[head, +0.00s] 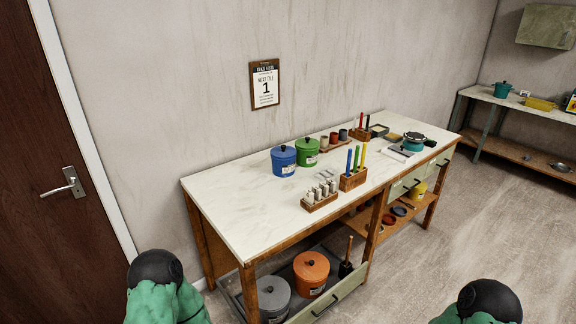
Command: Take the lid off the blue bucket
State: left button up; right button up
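The blue bucket (284,165) stands upright on the workbench's top, towards the back, with its blue lid (283,152) on and a dark knob on the lid. It touches or nearly touches a green lidded bucket (307,153) on its right. Parts of my two arms show at the bottom edge, green with black caps, one at left and one at right. Both are well short of the bench top. Neither of my grippers is in view.
The workbench (234,205) also bears a wooden block with small bottles (320,196), a tool holder (353,180) and several cups. Grey (273,298) and orange (311,272) lidded buckets stand on its lower shelf. A closed door (45,150) is at left. Floor at right is clear.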

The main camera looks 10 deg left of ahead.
aim_at(283, 151)
jog(key=i+z, duration=0.5)
jog(key=i, duration=0.55)
